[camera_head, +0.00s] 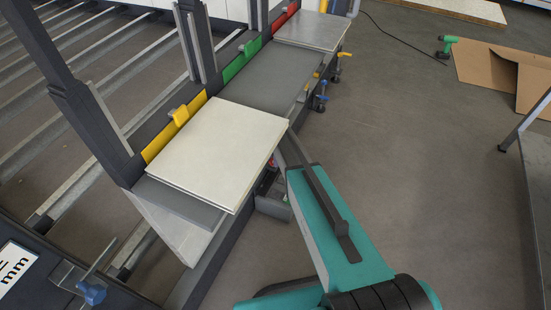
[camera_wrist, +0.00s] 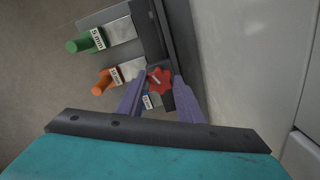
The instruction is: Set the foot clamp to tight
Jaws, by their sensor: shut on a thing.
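A red star-shaped knob (camera_wrist: 158,80), which appears to be the foot clamp's knob, sits beside the dark frame rail in the wrist view. My gripper (camera_wrist: 161,77) has its two purple fingers on either side of this knob, with the tips closed on it. The knob's turned position cannot be read from here. In the head view my teal arm reaches low to the front of the container frame, below the pale panel (camera_head: 215,146). The panel and arm mostly hide the fingers and knob there.
Beside the knob are a green-handled spacer (camera_wrist: 90,41) marked 5 mm and an orange-handled spacer (camera_wrist: 109,80). A pale surface (camera_wrist: 245,60) is close on the right. Cardboard (camera_head: 487,66) and a green tool (camera_head: 447,45) lie on the floor. Open floor lies right of the frame.

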